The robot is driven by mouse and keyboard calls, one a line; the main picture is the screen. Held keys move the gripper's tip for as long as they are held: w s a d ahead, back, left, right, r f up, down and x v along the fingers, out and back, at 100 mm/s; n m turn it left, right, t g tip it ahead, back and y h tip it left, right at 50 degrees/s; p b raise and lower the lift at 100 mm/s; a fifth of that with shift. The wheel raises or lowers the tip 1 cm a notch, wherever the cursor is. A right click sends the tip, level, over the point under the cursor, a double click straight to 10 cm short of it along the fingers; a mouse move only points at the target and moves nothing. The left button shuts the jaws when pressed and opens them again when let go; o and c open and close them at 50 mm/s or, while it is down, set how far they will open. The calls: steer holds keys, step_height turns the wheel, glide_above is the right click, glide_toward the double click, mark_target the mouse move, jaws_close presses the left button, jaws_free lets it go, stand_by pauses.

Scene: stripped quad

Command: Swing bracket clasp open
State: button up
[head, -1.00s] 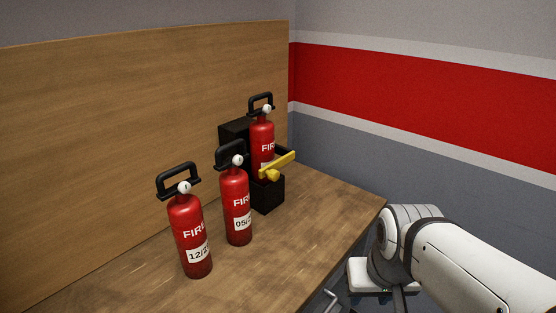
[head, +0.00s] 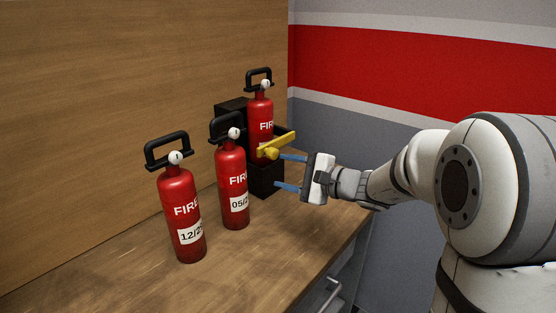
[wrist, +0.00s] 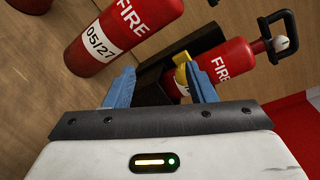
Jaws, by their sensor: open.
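The yellow bracket clasp (head: 285,144) lies across the front of the fire extinguisher (head: 261,115) that stands in the black bracket (head: 267,180). The clasp looks closed across the extinguisher. My gripper (head: 280,172) is open, its blue fingers pointing left, close to the right of the clasp and the bracket. In the wrist view the clasp (wrist: 181,77) shows partly, beside the right finger of my gripper (wrist: 158,88); that finger hides some of it. I cannot tell whether the finger touches the clasp.
Two more red extinguishers stand free on the wooden bench, one labelled 05/2 (head: 232,185) and one labelled 12/2 (head: 183,215). A wooden back panel (head: 100,80) rises behind them. The bench (head: 265,245) is clear at the front.

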mark_target(275, 155)
steer(key=w+a, duration=0.1)
steer(key=w, duration=0.2)
steer(key=w+a+m+t, duration=0.1)
steer(key=w+a, duration=0.1)
steer(key=w+a+m+t, duration=0.1)
steer(key=w, duration=0.2)
steer(key=shift+w+a+r, duration=0.15)
steer(key=shift+w+a, duration=0.05)
steer(key=shift+w, duration=0.15)
steer(key=shift+c, duration=0.4)
